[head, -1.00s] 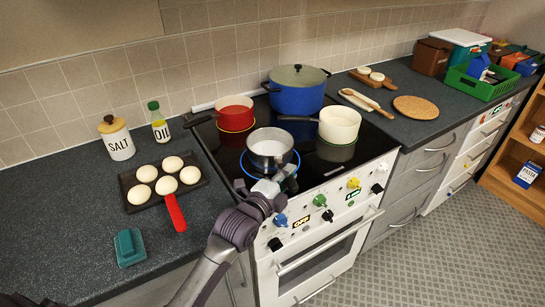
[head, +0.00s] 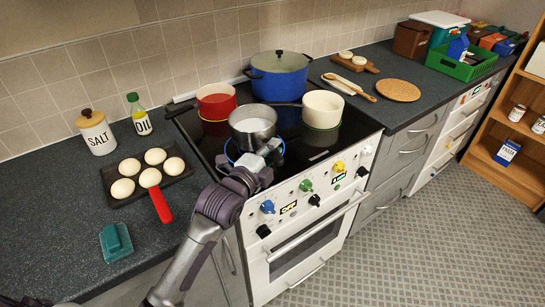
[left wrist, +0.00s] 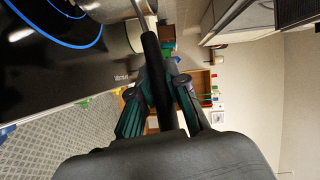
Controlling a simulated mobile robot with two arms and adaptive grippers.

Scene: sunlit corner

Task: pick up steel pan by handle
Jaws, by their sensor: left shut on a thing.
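The steel pan (head: 253,122) is upright over the blue-ringed front left burner (head: 228,155) of the stove. I cannot tell for sure whether its base is clear of the glass. My left gripper (head: 270,151) is at the pan's front right side, shut on its handle. In the left wrist view the black handle (left wrist: 150,46) runs between the two fingers of the left gripper (left wrist: 158,82), and a bit of the steel wall (left wrist: 92,4) shows at the top edge. My right gripper is not in view.
A red pot (head: 216,101), a large blue pot (head: 280,80) and a cream pan (head: 322,108) stand close around the steel pan. A pan of buns with a red handle (head: 161,205) lies on the left counter. Stove knobs (head: 306,186) line the front.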

